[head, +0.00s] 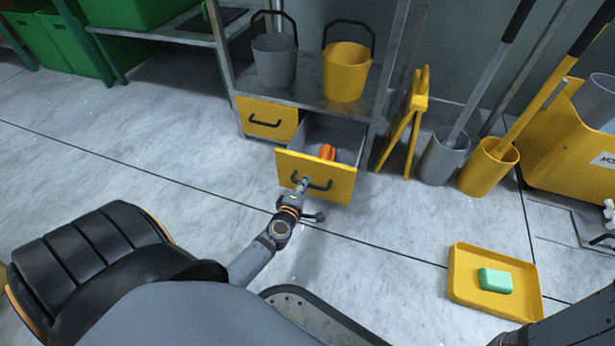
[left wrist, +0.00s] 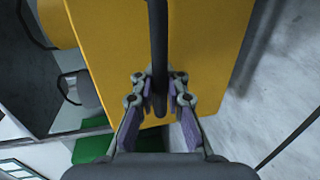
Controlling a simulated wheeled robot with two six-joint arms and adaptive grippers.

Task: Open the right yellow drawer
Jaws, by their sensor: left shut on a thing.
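The right yellow drawer (head: 335,188) is pulled out from under the shelf, and its grey inside shows. An orange object (head: 327,152) lies in it. My left gripper (head: 303,184) is at the drawer's front, shut on its black handle (head: 322,186). In the left wrist view the black handle (left wrist: 157,45) runs between the fingers of my left gripper (left wrist: 158,95), with the yellow drawer front (left wrist: 110,40) behind it. The left yellow drawer (head: 266,120) is closed. My right gripper is not in view; only part of an arm shows at the lower right.
A grey bucket (head: 274,60) and a yellow bucket (head: 346,72) stand on the shelf above the drawers. A yellow folding sign (head: 408,115) stands right of the drawers. A yellow tray (head: 470,304) with a green block (head: 495,281) lies on the floor at right. Floor to the left is clear.

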